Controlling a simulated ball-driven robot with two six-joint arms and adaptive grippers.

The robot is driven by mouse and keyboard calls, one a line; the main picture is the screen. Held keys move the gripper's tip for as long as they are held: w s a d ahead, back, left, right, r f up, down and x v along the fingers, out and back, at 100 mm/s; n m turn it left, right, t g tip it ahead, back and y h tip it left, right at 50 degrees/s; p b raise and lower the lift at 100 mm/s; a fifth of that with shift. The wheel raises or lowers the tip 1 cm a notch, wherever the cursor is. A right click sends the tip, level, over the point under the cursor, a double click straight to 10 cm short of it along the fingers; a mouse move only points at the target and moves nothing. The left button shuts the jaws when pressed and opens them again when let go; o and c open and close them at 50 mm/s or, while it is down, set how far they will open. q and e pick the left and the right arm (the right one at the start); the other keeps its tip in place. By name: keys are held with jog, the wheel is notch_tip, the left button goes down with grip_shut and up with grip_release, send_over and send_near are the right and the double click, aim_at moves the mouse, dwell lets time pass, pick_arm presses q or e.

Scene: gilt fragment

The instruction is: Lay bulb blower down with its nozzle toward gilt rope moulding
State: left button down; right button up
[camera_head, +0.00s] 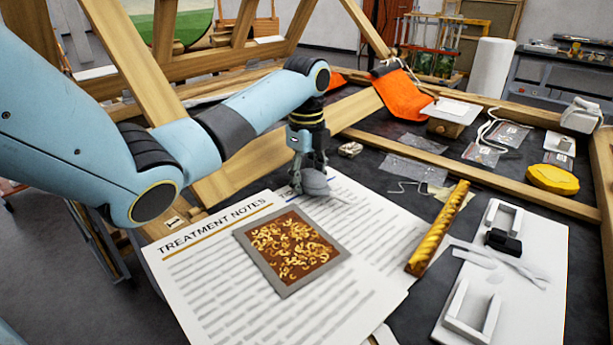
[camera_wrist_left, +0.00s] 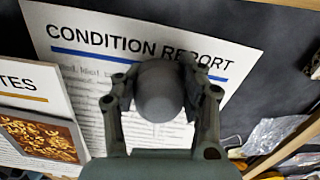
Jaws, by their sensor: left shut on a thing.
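The bulb blower (camera_head: 316,183) is a grey rounded bulb, held low over the printed sheets in the head view; a thin pale tip appears to point right from it. In the left wrist view the bulb (camera_wrist_left: 159,92) sits between the fingers, and its nozzle is hidden. My left gripper (camera_head: 307,178) points down and is shut on the bulb; both fingers flank it in the left wrist view (camera_wrist_left: 160,100). I cannot tell whether the bulb touches the paper. The gilt rope moulding (camera_head: 438,228) lies to the right, apart from the blower. My right gripper is not in view.
The treatment notes (camera_head: 200,262) carry a framed gilt-flake panel (camera_head: 292,250). The condition report (camera_wrist_left: 225,62) lies under the blower. A white board (camera_head: 545,290) with holders is at right. A yellow object (camera_head: 552,179) and plastic bags (camera_head: 416,143) lie farther back. Wooden beams frame the table.

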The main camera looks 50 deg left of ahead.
pick_arm(q)
jog(key=shift+f, duration=0.25)
jog(key=shift+f, duration=0.2)
jog(key=c, duration=0.7)
grip_release()
jog(key=shift+s, duration=0.1)
